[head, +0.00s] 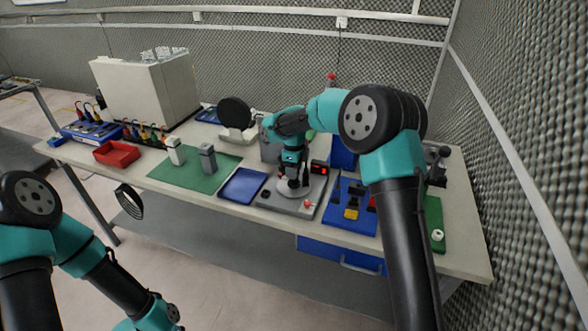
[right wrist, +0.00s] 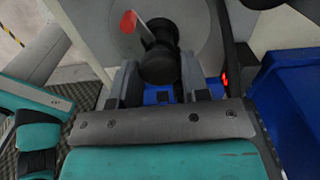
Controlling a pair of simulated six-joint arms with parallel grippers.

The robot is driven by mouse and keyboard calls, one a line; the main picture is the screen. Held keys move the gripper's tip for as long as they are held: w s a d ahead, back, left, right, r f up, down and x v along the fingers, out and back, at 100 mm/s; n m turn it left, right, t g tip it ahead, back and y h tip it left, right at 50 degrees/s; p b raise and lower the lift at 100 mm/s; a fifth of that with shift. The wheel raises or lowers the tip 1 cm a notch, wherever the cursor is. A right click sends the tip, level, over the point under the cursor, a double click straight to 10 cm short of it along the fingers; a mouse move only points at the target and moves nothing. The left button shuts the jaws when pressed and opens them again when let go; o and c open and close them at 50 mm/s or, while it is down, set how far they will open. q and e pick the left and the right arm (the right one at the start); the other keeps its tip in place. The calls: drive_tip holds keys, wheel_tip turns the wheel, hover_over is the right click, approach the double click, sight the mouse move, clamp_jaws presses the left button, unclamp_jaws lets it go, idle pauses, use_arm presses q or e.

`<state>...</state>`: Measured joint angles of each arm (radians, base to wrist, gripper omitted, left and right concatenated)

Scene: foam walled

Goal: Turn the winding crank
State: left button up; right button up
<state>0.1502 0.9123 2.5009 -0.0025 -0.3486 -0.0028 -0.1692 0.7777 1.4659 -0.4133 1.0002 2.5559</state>
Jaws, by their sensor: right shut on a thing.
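The winder stands near the front of the bench, with a grey base (head: 300,207) and a pale round disc (head: 291,191). The disc also shows large in the right wrist view (right wrist: 205,35). My right gripper (head: 292,178) reaches down onto the crank from above. In the right wrist view its two fingers (right wrist: 158,82) are on either side of the black crank knob (right wrist: 160,62) and are shut on it. In the head view my gripper partly hides the crank. My left arm hangs at the lower left, and its gripper is out of frame.
A blue tray (head: 242,186) lies left of the winder, and a blue tool mat (head: 340,216) lies to its right. A green mat (head: 205,178) holds two small upright blocks. A red bin (head: 117,154) sits further left. A foam wall (head: 530,120) closes the right side.

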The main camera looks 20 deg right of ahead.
drive_tip(key=shift+m, duration=1.1)
drive_tip(key=shift+m, duration=0.6)
drive_tip(key=o, duration=0.9)
drive_tip(key=shift+r, duration=0.1)
wheel_tip(320, 180, up, 17)
drive_tip(key=shift+r, duration=0.15)
